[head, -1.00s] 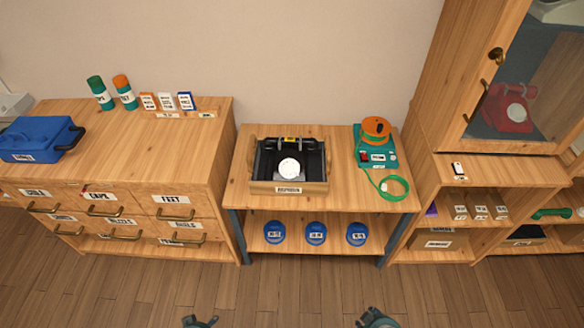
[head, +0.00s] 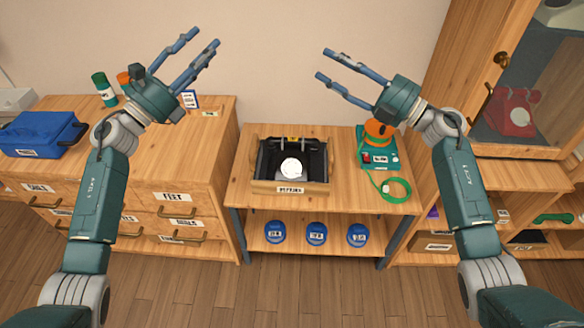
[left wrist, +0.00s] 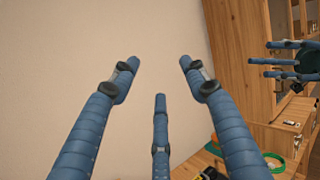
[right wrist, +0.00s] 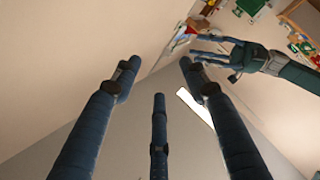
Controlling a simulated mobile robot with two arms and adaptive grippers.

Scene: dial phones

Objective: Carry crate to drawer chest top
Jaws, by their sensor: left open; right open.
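The crate (head: 291,188) is a wooden box with a dark inside and a paper label on its front. It sits on the middle table (head: 240,197) and holds a black dial phone (head: 291,160) with a white dial. The drawer chest top (head: 85,160) is at the left. My left gripper (head: 204,37) is open and empty, raised in front of the chest's right part and the wall. My right gripper (head: 322,63) is open and empty, raised up and to the right of the crate. Neither gripper touches the crate.
A blue toolbox (head: 38,136), a green-capped can (head: 103,88) and small boxes stand on the chest. A teal device with an orange spool (head: 378,132) and green cable (head: 392,189) sits right of the crate. Several blue jars (head: 316,234) stand below. A glass cabinet (head: 510,90) stands right.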

